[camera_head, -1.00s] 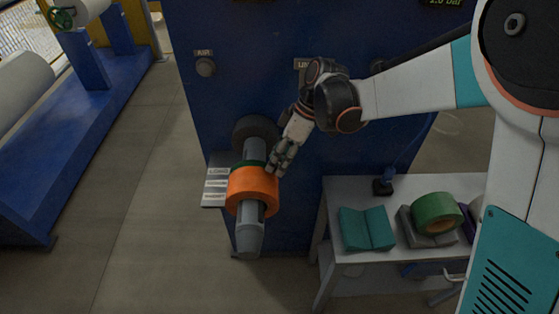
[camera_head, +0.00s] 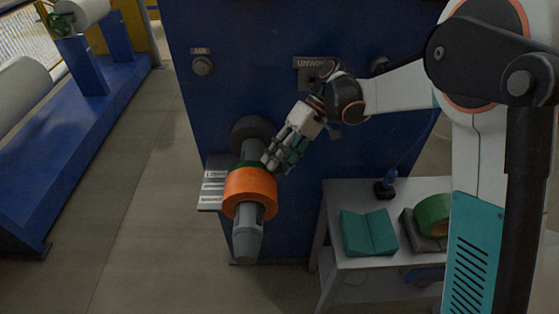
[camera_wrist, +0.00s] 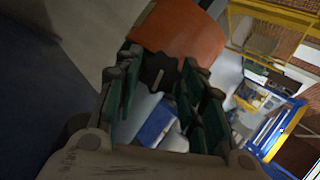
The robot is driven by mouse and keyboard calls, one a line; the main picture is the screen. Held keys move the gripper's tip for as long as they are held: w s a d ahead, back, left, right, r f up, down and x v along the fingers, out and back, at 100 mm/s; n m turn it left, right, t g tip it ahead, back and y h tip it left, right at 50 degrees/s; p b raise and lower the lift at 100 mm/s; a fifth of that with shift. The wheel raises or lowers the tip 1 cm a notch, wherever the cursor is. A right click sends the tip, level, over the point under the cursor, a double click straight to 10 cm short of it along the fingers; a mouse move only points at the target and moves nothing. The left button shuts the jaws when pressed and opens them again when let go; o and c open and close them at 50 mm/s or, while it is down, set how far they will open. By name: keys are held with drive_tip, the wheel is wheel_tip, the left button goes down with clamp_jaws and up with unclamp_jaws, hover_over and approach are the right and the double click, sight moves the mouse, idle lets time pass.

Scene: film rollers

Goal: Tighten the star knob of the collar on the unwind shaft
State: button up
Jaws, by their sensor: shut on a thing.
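The unwind shaft (camera_head: 249,238) is a grey bar standing out of the blue machine panel. The fingers hide the knob in the head view.
A grey table (camera_head: 335,262) at the right holds a teal block (camera_head: 369,233) and a green roll (camera_head: 432,215). A label plate (camera_head: 212,186) is left of the shaft. A blue roller frame (camera_head: 75,135) stands at far left. The floor between is clear.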

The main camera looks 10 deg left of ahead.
drive_tip(key=shift+m, duration=0.5)
idle(0.3)
drive_tip(key=o, duration=1)
drive_tip(key=shift+o, duration=0.2)
drive_tip(key=v, duration=0.7)
drive_tip(key=shift+w+d, duration=0.3)
drive_tip(key=shift+w, duration=0.05)
